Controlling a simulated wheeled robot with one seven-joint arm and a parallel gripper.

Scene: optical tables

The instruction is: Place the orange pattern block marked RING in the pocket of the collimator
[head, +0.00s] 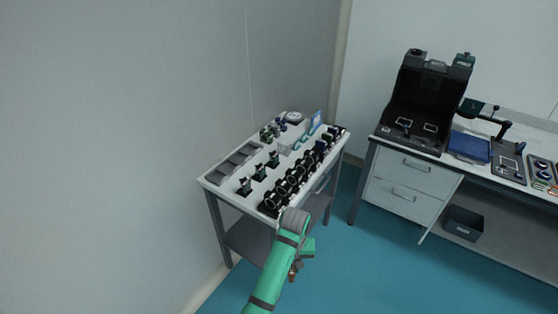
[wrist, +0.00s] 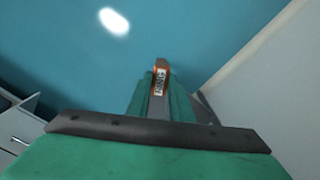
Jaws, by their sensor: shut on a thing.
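The orange block marked RING (wrist: 160,80) shows in the wrist view, its white label reading along its length. My gripper (wrist: 158,98) is shut on it, with the block between the green fingers and its far end sticking out past them. Below it is only blue floor. In the head view my green arm reaches up from the bottom, and a small orange-brown bit (head: 293,272) shows by its end. I cannot tell for sure which device is the collimator; a dark device on a post (head: 490,112) stands on the right bench, and its pocket is not clear.
A small table (head: 214,184) beyond my arm carries black ring mounts (head: 288,184), posts and a grey slotted rack (head: 235,163). The right bench (head: 455,163) holds an open black case (head: 425,95) and a blue tray (head: 469,147). Blue floor lies free between them.

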